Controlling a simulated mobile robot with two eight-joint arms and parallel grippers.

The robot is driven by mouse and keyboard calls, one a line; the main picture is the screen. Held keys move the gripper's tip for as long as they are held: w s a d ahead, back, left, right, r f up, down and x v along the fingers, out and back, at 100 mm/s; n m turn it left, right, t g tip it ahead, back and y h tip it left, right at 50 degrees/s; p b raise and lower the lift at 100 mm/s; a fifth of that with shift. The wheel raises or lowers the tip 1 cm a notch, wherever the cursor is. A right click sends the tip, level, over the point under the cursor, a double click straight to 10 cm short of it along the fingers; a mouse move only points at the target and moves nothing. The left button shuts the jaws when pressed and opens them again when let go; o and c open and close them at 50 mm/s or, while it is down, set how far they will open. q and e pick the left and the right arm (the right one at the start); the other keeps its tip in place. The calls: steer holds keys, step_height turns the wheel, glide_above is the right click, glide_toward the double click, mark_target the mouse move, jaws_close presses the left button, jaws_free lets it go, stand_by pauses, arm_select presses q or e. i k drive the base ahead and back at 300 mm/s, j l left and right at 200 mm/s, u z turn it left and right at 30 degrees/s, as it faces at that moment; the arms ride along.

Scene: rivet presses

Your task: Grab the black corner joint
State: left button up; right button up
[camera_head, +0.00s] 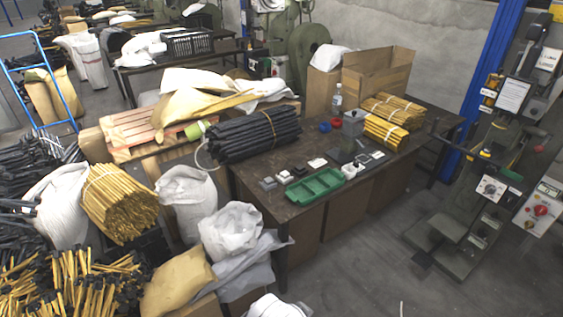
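Several small parts lie on the dark work table (257,196), around a green tray (314,187). A small dark piece (299,171) behind the tray may be the black corner joint; it is too small to make out its shape. Grey pieces (268,183) lie to its left and a white piece (317,163) to its right. Neither of my grippers shows in the head view.
A black rod bundle (255,135) and yellow rod bundles (385,130) lie on the table. A clear bottle (337,98) and a cardboard box (378,75) stand at the back. White sacks (231,232) crowd the table's left front. Floor (370,265) in front is clear.

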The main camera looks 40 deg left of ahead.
mark_target(300, 171)
steer(key=i+j+u, duration=0.2)
steer(key=u, duration=0.15)
steer(key=i+j+u, duration=0.15)
steer(key=u, duration=0.2)
steer(key=i+u, duration=0.35)
steer(key=i+j, duration=0.1)
steer(key=i, duration=0.2)
steer(key=i+j, duration=0.1)
steer(key=i, duration=0.2)
